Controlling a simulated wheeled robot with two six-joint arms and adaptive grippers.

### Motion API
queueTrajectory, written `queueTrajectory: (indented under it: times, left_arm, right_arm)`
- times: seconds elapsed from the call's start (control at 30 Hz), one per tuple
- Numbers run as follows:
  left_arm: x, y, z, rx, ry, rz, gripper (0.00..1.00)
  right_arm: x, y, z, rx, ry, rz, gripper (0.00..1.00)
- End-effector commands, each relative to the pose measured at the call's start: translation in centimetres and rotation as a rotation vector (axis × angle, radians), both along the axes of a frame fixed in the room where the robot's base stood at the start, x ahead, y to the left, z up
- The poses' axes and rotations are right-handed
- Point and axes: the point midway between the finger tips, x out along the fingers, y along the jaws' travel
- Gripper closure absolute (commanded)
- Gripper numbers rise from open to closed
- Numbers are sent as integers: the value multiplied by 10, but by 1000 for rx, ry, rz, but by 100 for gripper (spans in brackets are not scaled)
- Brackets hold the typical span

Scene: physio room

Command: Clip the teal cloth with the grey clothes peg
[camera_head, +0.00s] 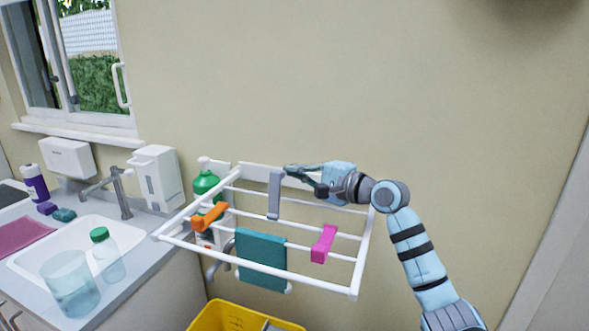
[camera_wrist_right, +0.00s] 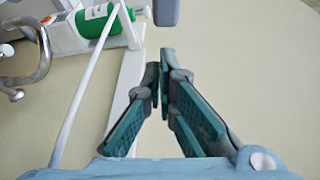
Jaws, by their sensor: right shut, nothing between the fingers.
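The teal cloth (camera_head: 262,258) hangs over a bar near the front of the white wall rack (camera_head: 355,268). The grey clothes peg (camera_head: 274,195) stands upright at the back of the rack, apart from the cloth. My right gripper (camera_head: 290,171) is shut and empty, above the back right of the rack, with its fingertips pointing left near the top of the grey peg. In the right wrist view the shut fingers (camera_wrist_right: 160,70) show with nothing between them, and part of a grey piece, likely the peg (camera_wrist_right: 165,12), shows at the top edge. My left gripper is out of view.
An orange peg (camera_head: 211,217) and a pink peg (camera_head: 323,244) sit on the rack's bars. A green bottle (camera_head: 205,184) stands behind its left end. A yellow crate (camera_head: 235,317) is below. The sink counter with bottles is at left.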

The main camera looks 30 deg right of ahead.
Motion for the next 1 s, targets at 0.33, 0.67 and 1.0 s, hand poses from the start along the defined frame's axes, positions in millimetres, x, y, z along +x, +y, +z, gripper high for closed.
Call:
queueTrajectory:
  times: [0.33,0.67,1.0]
  left_arm:
    - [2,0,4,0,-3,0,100]
    - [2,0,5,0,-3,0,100]
    - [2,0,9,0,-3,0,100]
  right_arm:
    - [-14,14,4,0,-1,-1,100]
    - [-14,15,4,-7,-8,-1,100]
    - [-22,23,13,-106,-96,1,100]
